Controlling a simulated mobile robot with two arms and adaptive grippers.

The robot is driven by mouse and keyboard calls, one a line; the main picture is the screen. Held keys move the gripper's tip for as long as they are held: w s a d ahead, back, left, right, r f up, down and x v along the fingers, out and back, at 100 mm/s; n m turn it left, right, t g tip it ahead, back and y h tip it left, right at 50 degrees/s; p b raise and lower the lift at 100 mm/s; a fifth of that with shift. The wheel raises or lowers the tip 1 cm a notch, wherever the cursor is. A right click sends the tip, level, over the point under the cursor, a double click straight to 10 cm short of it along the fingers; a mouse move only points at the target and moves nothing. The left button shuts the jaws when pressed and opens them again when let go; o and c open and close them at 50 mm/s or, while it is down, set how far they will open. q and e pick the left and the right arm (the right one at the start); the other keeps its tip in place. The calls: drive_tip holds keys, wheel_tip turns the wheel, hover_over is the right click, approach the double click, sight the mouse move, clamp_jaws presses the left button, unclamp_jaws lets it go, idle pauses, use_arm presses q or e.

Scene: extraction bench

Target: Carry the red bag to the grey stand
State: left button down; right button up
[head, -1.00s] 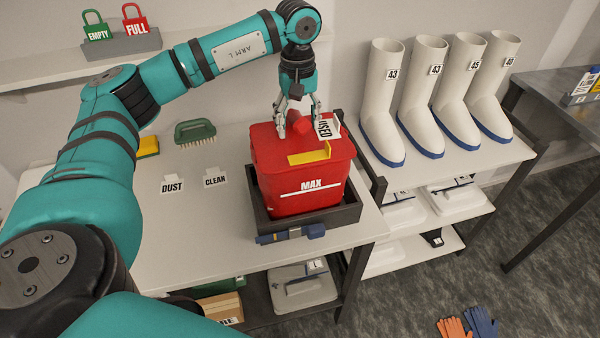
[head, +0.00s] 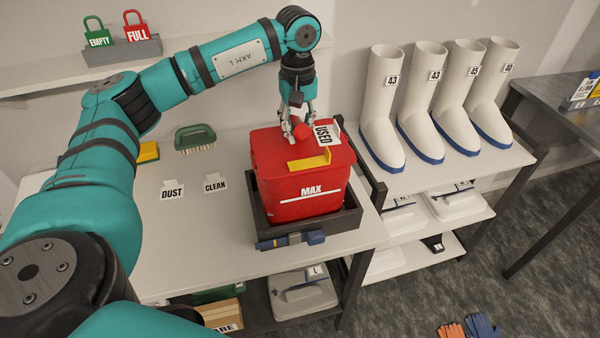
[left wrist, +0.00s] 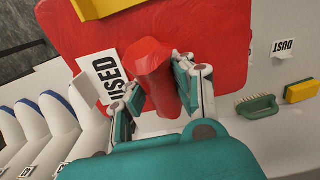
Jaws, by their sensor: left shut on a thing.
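The red bag (head: 278,185) is bulky, with a white MAX line, a yellow patch, a white USED tag (head: 324,133) and a red neck knob on top. It sits upright inside a dark grey, low-walled tray (head: 345,222) on the white bench; I cannot tell whether this tray is the grey stand. My left gripper (head: 299,132) reaches down from above and is shut on the bag's red neck. The left wrist view shows the fingers (left wrist: 162,98) on both sides of the neck, beside the USED tag. My right gripper is not in view.
White boots (head: 381,110) stand on a rack to the right. A dark table (head: 550,90) is at far right. DUST (head: 172,190) and CLEAN (head: 215,183) labels, a green brush (head: 195,138) and a yellow sponge (head: 148,152) lie left. Padlocks stand on the shelf (head: 60,75).

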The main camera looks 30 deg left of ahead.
sight(298, 121)
use_arm(q)
drive_tip(key=shift+r, duration=0.25)
drive_tip(key=shift+r+p, duration=1.05)
drive_tip(key=shift+r, duration=0.3)
